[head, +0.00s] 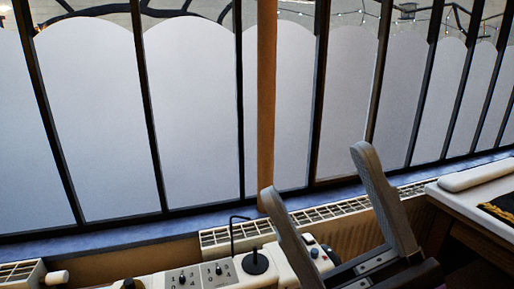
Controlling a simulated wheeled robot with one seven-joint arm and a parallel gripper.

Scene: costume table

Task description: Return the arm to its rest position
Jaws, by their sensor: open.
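My gripper (315,170) is at the lower right of the head view. Its two long grey fingers point up and stand wide apart. It is open, with nothing between the fingers. The fingers show in front of the radiator and the lower window panes. The base of the gripper and most of the arm run out of the bottom edge.
A cream device with dials (182,278) and a black knob (255,262) lies close left of my gripper. A radiator (228,236) runs below the window (190,110). A white-edged table (452,200) stands at the right with dark, gold-patterned cloth (500,208).

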